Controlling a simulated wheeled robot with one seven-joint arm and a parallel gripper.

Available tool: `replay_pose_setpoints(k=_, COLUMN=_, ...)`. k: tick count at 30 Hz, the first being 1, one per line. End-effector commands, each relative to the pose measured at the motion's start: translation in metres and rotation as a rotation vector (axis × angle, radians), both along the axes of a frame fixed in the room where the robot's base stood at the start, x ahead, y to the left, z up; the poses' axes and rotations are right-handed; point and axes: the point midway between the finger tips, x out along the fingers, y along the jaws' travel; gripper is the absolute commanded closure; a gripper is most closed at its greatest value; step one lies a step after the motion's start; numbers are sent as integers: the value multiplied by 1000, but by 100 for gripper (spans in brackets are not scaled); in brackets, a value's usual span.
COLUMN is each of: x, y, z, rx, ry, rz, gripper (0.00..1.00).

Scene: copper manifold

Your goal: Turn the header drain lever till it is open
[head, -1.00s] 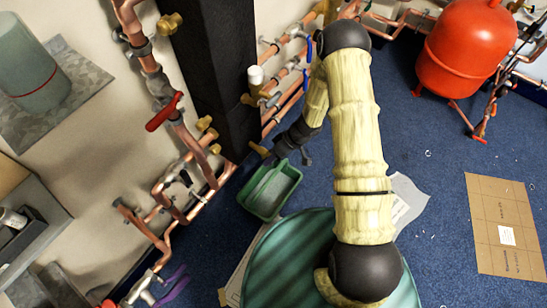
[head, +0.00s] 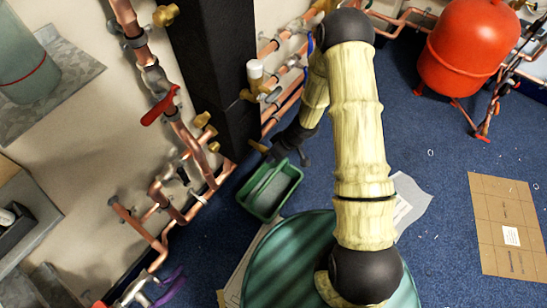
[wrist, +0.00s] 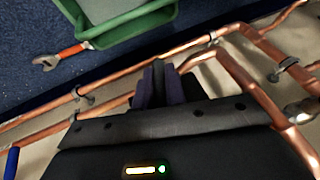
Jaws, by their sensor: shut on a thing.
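My gripper (wrist: 158,85) is shut in front of the copper pipes, with its dark fingers close together. What it grips, the header drain lever, is hidden between and behind the fingers, so its angle cannot be told. In the head view my gripper (head: 286,150) is low beside the black column, just above the green tub, partly hidden by my wrist. A brass fitting (head: 258,146) shows just left of it.
The green tub (head: 270,190) stands on the blue floor below; it also shows in the wrist view (wrist: 125,22), near an orange-handled wrench (wrist: 62,55). A black column (head: 215,70), a red lever (head: 160,107) and copper pipes (wrist: 225,38) are close.

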Motion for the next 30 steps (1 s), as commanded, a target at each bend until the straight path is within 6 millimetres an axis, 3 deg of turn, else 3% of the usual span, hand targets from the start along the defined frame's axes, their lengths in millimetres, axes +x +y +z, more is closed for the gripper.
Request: replay_pose_setpoints(k=30, x=3, y=1, z=2, rx=-163, ry=-220, rz=-2, gripper=100)
